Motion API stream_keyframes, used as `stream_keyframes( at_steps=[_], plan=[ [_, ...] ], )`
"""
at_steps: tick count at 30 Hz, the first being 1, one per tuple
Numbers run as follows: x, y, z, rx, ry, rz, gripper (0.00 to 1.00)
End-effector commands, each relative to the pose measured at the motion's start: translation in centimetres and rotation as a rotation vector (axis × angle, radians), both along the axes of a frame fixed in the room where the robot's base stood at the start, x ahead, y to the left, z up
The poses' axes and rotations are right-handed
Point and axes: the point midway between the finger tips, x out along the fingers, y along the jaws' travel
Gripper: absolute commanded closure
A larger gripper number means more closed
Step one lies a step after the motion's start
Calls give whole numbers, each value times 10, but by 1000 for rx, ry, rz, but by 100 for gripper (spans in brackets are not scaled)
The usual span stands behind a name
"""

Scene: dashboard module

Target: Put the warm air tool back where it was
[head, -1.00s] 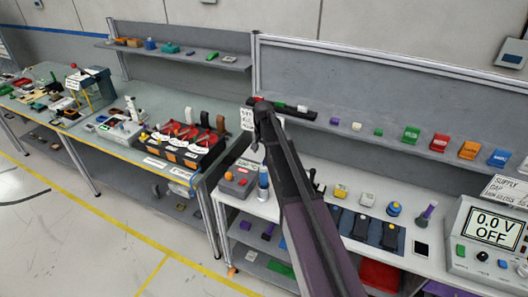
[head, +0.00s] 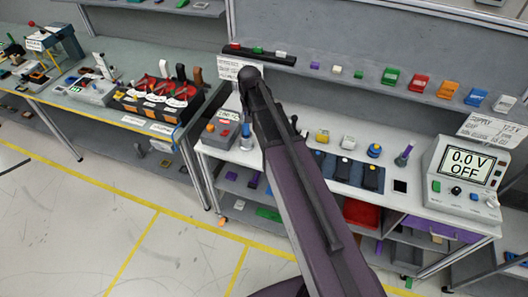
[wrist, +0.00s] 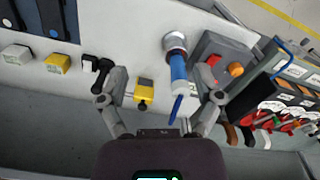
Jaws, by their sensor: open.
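A blue, upright tool with a silver collar (wrist: 178,66), which looks like the warm air tool, stands on the white bench beside a grey box with a red and an orange part (wrist: 216,66). In the head view the blue tool (head: 246,139) shows just left of my arm, with the grey box (head: 222,131) to its left. My gripper (wrist: 160,88) is open and empty above the bench. The blue tool is near its right finger; a small yellow device (wrist: 145,89) shows between the fingers. In the head view my arm hides the gripper.
A black stand-like piece (wrist: 97,70) is by the left finger. A yellow block (wrist: 56,63) and a white block (wrist: 15,53) are farther left. A rack of red-handled tools (head: 165,96) is on the neighbouring bench. A power supply (head: 465,172) stands at the right.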

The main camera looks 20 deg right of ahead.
Motion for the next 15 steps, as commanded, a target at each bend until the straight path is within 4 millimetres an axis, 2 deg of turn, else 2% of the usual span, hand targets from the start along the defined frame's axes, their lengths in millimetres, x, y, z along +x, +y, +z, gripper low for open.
stream_keyframes(
  at_steps=[1, 6, 9, 12, 15],
  plan=[
    [-31, 0, 0, 0, 0, 29, 17],
    [-94, -1, 0, -1, 0, 132, 17],
    [-125, -1, 0, -1, 0, 185, 17],
    [-147, -2, 0, -1, 0, 226, 17],
    [-161, -2, 0, -1, 0, 253, 17]
  ],
)
